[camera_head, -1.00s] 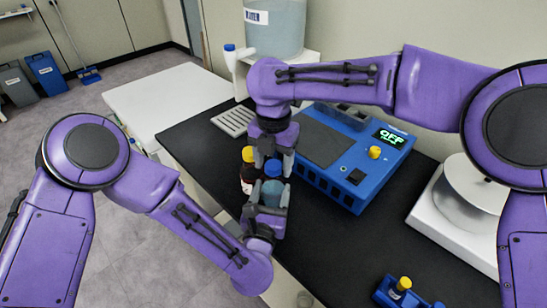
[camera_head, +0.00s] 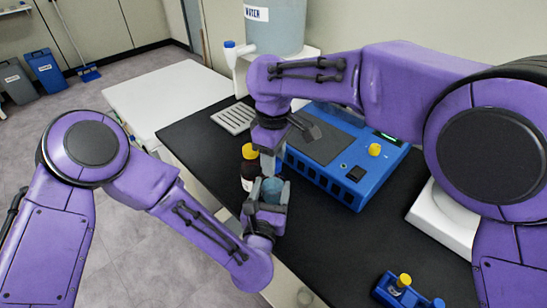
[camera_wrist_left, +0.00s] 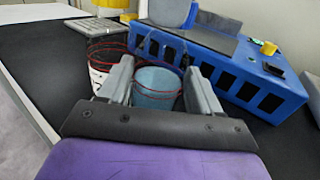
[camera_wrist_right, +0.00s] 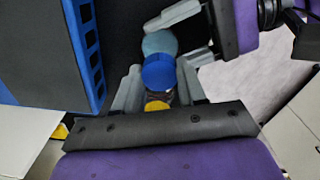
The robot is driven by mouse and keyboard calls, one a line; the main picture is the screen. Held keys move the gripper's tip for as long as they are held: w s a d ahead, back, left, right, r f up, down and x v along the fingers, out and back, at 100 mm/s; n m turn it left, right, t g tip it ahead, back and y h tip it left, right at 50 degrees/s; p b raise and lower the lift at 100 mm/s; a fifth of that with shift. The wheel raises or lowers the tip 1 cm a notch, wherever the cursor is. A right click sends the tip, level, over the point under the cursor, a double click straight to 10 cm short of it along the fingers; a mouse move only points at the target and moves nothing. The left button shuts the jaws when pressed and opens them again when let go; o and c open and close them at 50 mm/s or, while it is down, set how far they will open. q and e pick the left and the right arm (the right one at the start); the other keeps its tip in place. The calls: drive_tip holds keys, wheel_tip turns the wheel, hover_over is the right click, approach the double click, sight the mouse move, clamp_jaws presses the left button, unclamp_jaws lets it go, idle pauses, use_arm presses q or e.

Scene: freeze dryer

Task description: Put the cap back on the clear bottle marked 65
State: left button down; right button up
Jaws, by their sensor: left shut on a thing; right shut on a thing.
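The clear bottle, pale blue-teal, shows between the fingers of my left gripper (camera_wrist_left: 155,90) in the left wrist view (camera_wrist_left: 156,86) and in the head view (camera_head: 272,187). My left gripper is shut on it and holds it upright. The blue cap (camera_wrist_right: 158,72) is between the fingertips of my right gripper (camera_wrist_right: 160,84), which is shut on it. In the right wrist view the cap partly overlaps the bottle (camera_wrist_right: 160,43); I cannot tell whether they touch. In the head view the right gripper (camera_head: 269,168) is just above the bottle and hides the cap. The 65 mark is not readable.
A dark bottle with a yellow cap (camera_head: 249,152) stands close beside the grippers. The blue device (camera_head: 325,180) is to their right on the black bench (camera_head: 205,140). A blue rack (camera_head: 405,292) with a yellow-capped vial is at the front right.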

drive_tip(key=shift+m, duration=0.5)
drive_tip(key=o, duration=1.2)
drive_tip(key=shift+c, duration=0.2)
drive_tip(key=shift+r, duration=0.1)
drive_tip(key=shift+r, duration=2.15)
drive_tip(key=shift+c, duration=0.3)
